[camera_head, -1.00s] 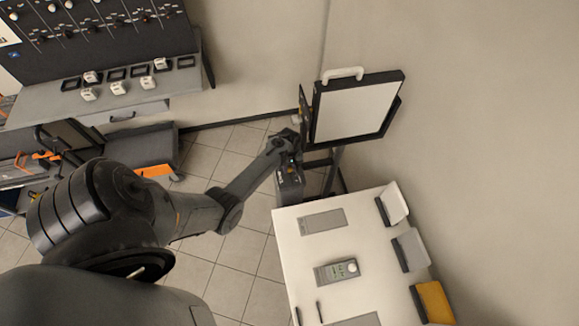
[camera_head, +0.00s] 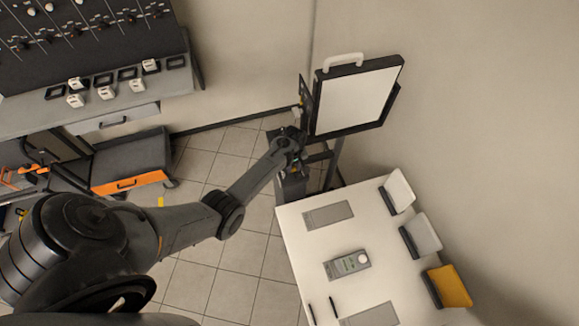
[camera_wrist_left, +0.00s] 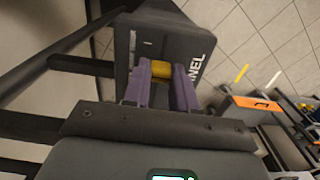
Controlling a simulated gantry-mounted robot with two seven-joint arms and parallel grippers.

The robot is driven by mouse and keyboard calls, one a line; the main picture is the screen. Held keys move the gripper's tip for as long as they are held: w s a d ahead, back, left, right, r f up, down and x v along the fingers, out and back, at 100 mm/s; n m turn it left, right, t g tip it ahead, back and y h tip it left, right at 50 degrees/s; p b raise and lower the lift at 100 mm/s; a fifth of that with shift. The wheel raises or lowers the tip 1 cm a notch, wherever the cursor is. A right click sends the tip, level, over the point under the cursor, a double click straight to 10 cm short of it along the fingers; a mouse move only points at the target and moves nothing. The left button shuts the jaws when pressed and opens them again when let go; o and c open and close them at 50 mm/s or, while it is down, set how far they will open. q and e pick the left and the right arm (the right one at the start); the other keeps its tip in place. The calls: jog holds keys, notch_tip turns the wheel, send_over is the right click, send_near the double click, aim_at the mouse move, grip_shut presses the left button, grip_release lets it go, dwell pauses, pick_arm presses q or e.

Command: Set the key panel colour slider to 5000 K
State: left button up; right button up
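The key panel (camera_head: 357,97) is a white lit square in a black frame with a white top handle, tilted on a dark stand. My left gripper (camera_head: 297,130) is at its lower left side, beside a dark upright control plate (camera_head: 305,95). In the left wrist view, my gripper's two purple fingers (camera_wrist_left: 161,85) stand on either side of a yellow knob (camera_wrist_left: 161,69). The knob fills the gap between them, in front of a dark grey box face (camera_wrist_left: 185,45) lettered "NEL". The fingers hide any scale marks; no colour value is readable. My right gripper is out of view.
A white table (camera_head: 300,245) with a grey meter (camera_head: 347,264), flat grey pads and upright cards stands at lower right. A mixer-like console (camera_head: 90,40) and an orange-fronted drawer unit (camera_head: 130,180) are at left.

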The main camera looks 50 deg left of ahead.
aim_at(293, 168)
pick_arm(q)
jog(key=o, duration=0.4)
jog(key=shift+r, duration=0.15)
notch_tip(293, 168, up, 11)
jog(key=shift+f, duration=0.2)
dwell(0.6)
